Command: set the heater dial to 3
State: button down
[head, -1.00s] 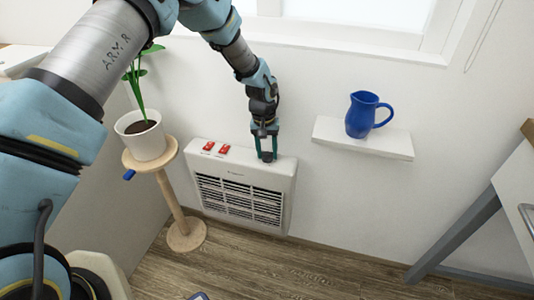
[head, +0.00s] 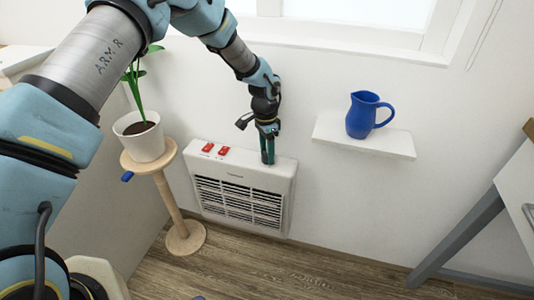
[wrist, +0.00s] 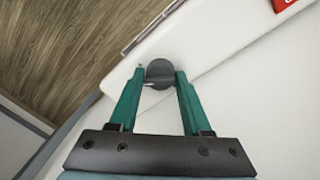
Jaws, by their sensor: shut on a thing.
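The white heater (head: 240,187) is mounted low on the wall, with a slatted grille on its front. Its dark round dial (wrist: 160,73) is on the top face near the right end. My gripper (head: 267,160) points down at the heater top and is shut on the dial; in the wrist view the two green fingers (wrist: 155,82) press on either side of it. The dial's numbers and pointer are too small or hidden to read. In the head view the fingers mostly hide the dial.
A potted plant (head: 143,137) on a wooden stand (head: 181,215) is left of the heater. A blue jug (head: 366,115) stands on a white wall shelf (head: 395,143) to the right. The floor in front is clear.

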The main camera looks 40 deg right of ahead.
jog(key=m, duration=0.5)
jog(key=shift+w, duration=0.1)
dwell(0.5)
jog(key=shift+c, duration=1.9)
grip_release()
notch_tip(320, 180, up, 10)
jog(key=b, duration=0.1)
